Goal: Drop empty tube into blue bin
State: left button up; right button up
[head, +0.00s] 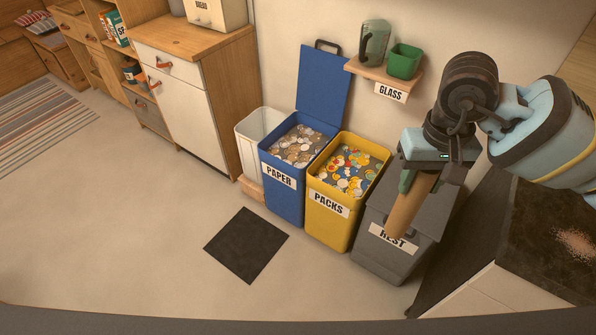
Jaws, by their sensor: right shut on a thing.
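A brown cardboard tube (409,209) is held in my right gripper (425,176), which is shut on its upper end. The tube hangs tilted in front of the grey bin, its lower end overlapping the REST label in the picture. The blue bin (283,189), labelled PAPER, stands to the left beyond the yellow bin. Its blue lid (323,84) is raised against the wall, and the bin is filled with paper scraps and round pieces. My left gripper is not in the head view.
The yellow PACKS bin (329,219) is open and full. The grey REST bin (381,256) is closed. A wall shelf (361,73) holds a glass jug (373,42) and a green tub (404,61). A dark-topped counter (535,245) stands at right. A dark mat (246,245) lies on open floor.

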aim_at(408, 226)
jog(key=s+f, duration=0.1)
jog(key=f, duration=0.2)
jog(key=s+f, duration=0.1)
jog(key=f, duration=0.6)
jog(key=shift+s+f, duration=0.3)
jog(key=shift+s, duration=0.1)
jog(key=s+f, duration=0.5)
jog(key=f, duration=0.4)
jog(key=shift+f, duration=0.2)
